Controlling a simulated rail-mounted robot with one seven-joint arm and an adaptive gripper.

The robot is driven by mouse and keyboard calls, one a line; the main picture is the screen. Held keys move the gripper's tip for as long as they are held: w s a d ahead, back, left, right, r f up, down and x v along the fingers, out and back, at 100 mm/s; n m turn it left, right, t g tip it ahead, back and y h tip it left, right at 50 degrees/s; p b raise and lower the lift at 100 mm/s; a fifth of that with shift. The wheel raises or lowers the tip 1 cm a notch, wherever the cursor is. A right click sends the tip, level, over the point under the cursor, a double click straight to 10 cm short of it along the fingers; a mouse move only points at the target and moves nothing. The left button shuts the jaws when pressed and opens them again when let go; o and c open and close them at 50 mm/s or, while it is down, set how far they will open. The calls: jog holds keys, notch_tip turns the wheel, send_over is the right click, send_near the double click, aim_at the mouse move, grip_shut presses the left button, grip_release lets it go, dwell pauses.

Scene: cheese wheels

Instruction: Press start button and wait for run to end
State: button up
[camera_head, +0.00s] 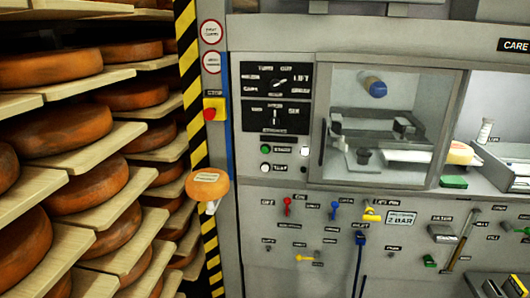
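A green round button (265,149) sits on the grey machine's front panel, left of the glass window, with a small label beside it that seems to read START. A white round button (265,167) sits just below it, with its own small label, too blurred to read surely. Above them are two black dial plates, the upper dial (279,82) and the lower dial (275,115). Nothing touches the buttons. The glass-fronted chamber (330,128) holds a blue-ended cylinder (376,87) and dark fittings. Whether the machine is running cannot be told. My gripper is not in view.
Shelves of orange cheese wheels (65,131) fill the left. A striped post (190,60) carries a red emergency button (209,114); an orange round piece (207,185) hangs below it. Coloured valves (287,205) and tools line the lower panel.

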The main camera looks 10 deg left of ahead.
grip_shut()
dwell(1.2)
